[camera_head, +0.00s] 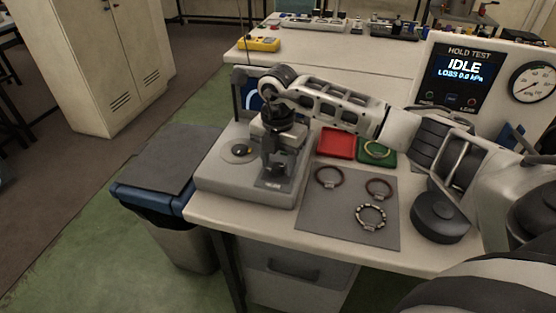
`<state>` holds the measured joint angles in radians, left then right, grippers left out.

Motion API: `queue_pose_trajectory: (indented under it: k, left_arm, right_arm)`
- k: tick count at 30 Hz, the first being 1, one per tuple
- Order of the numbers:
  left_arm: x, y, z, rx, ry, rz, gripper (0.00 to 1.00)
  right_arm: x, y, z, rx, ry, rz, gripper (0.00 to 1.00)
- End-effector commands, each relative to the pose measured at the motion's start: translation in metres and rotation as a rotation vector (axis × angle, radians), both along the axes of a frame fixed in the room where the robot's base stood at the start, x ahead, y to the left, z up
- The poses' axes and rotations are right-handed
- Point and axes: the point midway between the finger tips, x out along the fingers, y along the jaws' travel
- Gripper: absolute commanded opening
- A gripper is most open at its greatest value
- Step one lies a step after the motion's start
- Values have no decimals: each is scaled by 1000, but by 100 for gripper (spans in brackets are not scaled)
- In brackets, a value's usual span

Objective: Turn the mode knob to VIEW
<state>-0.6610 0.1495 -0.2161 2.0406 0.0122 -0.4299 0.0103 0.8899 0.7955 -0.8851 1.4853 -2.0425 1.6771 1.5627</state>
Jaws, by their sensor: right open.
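A grey bench machine (225,178) stands at the left end of the workbench. A small round dark part (240,150) with a pale spot sits on its top; I cannot tell whether it is the mode knob, and no VIEW marking is readable. My right arm reaches in from the right, and my right gripper (275,168) points down over the machine, to the right of that round part. Its jaws are open; whether they touch the machine is hard to tell. The gripper and arm hide part of the machine and a blue-edged part behind. My left gripper is out of view.
A grey mat (335,222) holds several rings, with a red tray (336,143) and a green tray (377,153) behind. A black round object (440,218) stands to its right. The hold test panel (462,75) reads IDLE. A lidded bin (165,170) stands left.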

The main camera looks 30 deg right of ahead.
Motion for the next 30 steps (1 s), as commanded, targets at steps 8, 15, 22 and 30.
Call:
queue_pose_trajectory:
  k: [8,15,22,30]
  left_arm:
    - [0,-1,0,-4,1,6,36]
    - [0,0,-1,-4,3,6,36]
    - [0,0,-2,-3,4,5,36]
    - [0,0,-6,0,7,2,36]
  right_arm:
    - [0,0,-3,0,0,0,49]
    - [0,0,-2,1,0,0,4]
    - [0,0,-2,1,0,15,4]
    - [0,0,-3,1,1,133,4]
